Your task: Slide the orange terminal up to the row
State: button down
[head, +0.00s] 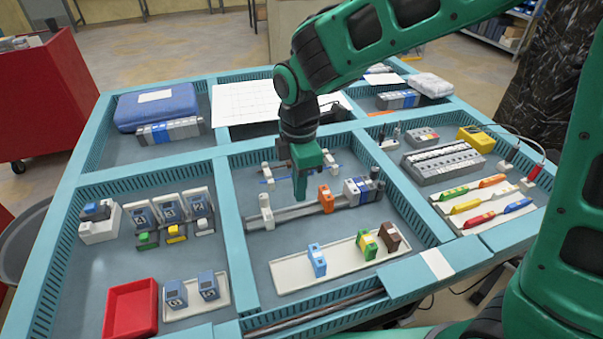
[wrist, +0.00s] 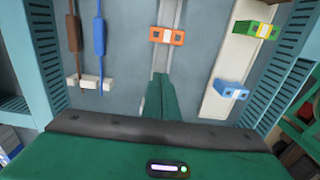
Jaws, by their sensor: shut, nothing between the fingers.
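The orange terminal (head: 326,199) sits on the metal rail (head: 283,213) in the middle compartment. The row of grey, white and blue terminals (head: 357,190) stands on the same rail to its right, with what looks like a small gap between. My gripper (head: 301,197) is shut and empty, pointing down over the rail just left of the orange terminal. In the wrist view the shut fingers (wrist: 161,77) lie along the rail, with the orange terminal (wrist: 166,36) ahead and a gap between them. The row is outside the wrist view.
A white end piece (head: 266,211) stands at the rail's left. In front, a white tray (head: 290,276) holds a blue terminal (head: 317,260), a green-yellow one (head: 367,244) and a brown one (head: 389,237). Behind the rail, small rods rest on white holders. Teal walls bound the compartment.

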aim_at(316, 205)
notch_tip(316, 205, down, 4)
jog(key=shift+r, duration=0.25)
jog(key=shift+w+d, duration=0.15)
jog(key=shift+d, duration=0.45)
jog(key=shift+w+d, duration=0.15)
jog(key=shift+d, duration=0.4)
jog(key=shift+w+d, duration=0.25)
jog(key=shift+d, duration=0.55)
